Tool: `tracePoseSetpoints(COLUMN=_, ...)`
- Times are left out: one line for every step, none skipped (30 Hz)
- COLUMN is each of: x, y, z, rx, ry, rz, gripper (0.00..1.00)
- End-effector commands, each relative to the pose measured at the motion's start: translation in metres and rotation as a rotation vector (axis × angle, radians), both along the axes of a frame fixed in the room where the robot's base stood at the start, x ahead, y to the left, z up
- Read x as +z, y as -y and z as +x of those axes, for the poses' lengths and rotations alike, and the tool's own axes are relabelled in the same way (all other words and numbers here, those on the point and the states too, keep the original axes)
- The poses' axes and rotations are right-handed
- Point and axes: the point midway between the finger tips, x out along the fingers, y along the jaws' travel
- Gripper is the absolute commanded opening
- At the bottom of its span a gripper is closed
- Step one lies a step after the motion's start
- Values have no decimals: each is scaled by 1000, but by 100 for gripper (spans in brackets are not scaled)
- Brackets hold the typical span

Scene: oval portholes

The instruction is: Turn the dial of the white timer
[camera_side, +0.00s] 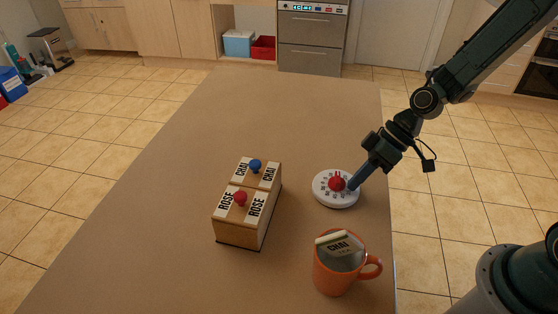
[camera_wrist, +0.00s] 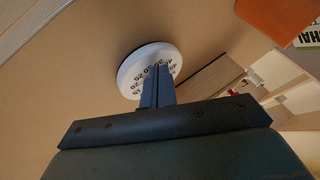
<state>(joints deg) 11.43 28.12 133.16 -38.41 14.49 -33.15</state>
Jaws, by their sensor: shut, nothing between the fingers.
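The white timer (camera_side: 324,196) is a round disc lying flat on the table, with black numbers around its face and a red dial (camera_side: 337,183) at its middle. My gripper (camera_side: 355,184) is shut with nothing between its fingers. Its tips are at the right side of the dial, low over the timer face; I cannot tell whether they touch the dial. In the wrist view, the timer (camera_wrist: 133,68) is ahead of the shut fingers (camera_wrist: 156,75), which cover part of its face and hide the red dial.
An orange mug (camera_side: 335,274) with a chai packet in it stands in front of the timer. A wooden box (camera_side: 241,232) with rose and chai labels and red and blue knobs stands to the left. The table (camera_side: 230,110) behind is clear; its right edge is close to the timer.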

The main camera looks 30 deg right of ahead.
Motion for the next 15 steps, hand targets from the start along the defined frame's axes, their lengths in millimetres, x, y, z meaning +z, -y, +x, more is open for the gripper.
tracePoseSetpoints(x=0, y=2, z=-1, rx=-1, ry=-1, rz=0, gripper=0)
tracePoseSetpoints(x=0, y=3, z=-2, rx=-2, ry=-1, rz=0, gripper=0)
tracePoseSetpoints(x=0, y=5, z=-4, rx=-2, ry=-2, rz=0, gripper=0)
tracePoseSetpoints(x=0, y=7, z=-5, rx=-2, ry=-2, rz=0, gripper=0)
tracePoseSetpoints(x=0, y=9, z=-7, rx=-2, ry=-2, rz=0, gripper=0)
tracePoseSetpoints(x=0, y=11, z=-9, rx=-3, ry=-2, rz=1, gripper=0)
tracePoseSetpoints(x=0, y=13, z=-11, rx=-3, ry=-2, rz=1, gripper=0)
tracePoseSetpoints(x=0, y=16, z=-13, rx=-4, ry=-2, rz=1, gripper=0)
tracePoseSetpoints(x=0, y=19, z=-15, rx=-4, ry=-1, rz=0, gripper=0)
tracePoseSetpoints(x=0, y=22, z=-18, rx=-5, ry=-2, rz=0, gripper=0)
tracePoseSetpoints(x=0, y=25, z=-20, rx=-5, ry=-2, rz=0, gripper=0)
tracePoseSetpoints(x=0, y=28, z=-23, rx=-5, ry=-1, rz=1, gripper=0)
tracePoseSetpoints(x=0, y=31, z=-25, rx=-5, ry=-1, rz=1, gripper=0)
tracePoseSetpoints(x=4, y=31, z=-27, rx=-3, ry=2, rz=0, gripper=0)
tracePoseSetpoints(x=8, y=31, z=-29, rx=-1, ry=2, rz=0, gripper=0)
